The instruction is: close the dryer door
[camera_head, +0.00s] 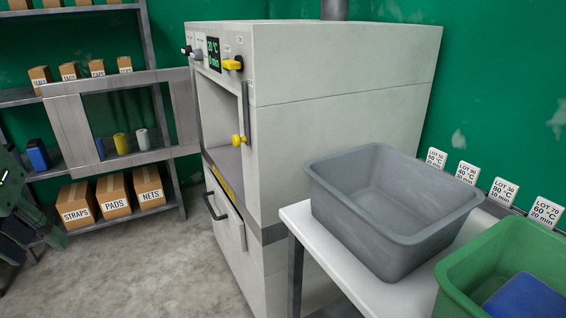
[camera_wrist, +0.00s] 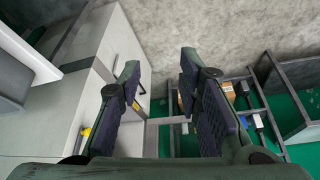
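The dryer (camera_head: 345,95) is a large pale grey cabinet in the middle of the head view, with its chamber open. Its door (camera_head: 63,125), a grey frame around a see-through window, stands swung wide open to the left, in front of the shelves. A yellow knob (camera_head: 238,140) sits on the dryer's front edge. The dryer also shows at the left of the wrist view (camera_wrist: 112,45). My gripper (camera_wrist: 160,68) is open there, with nothing between its fingers. A pale grey bar, perhaps the door, shows beyond them. Dark green parts of my arm show at the head view's left edge.
A grey tub (camera_head: 375,235) and a green tub (camera_head: 455,285) holding something blue stand on the white table (camera_head: 330,255) at right. Shelves (camera_head: 75,160) with boxes and spools stand behind the door. A black handle (camera_head: 215,205) sticks out below. The floor (camera_head: 150,275) in front is clear.

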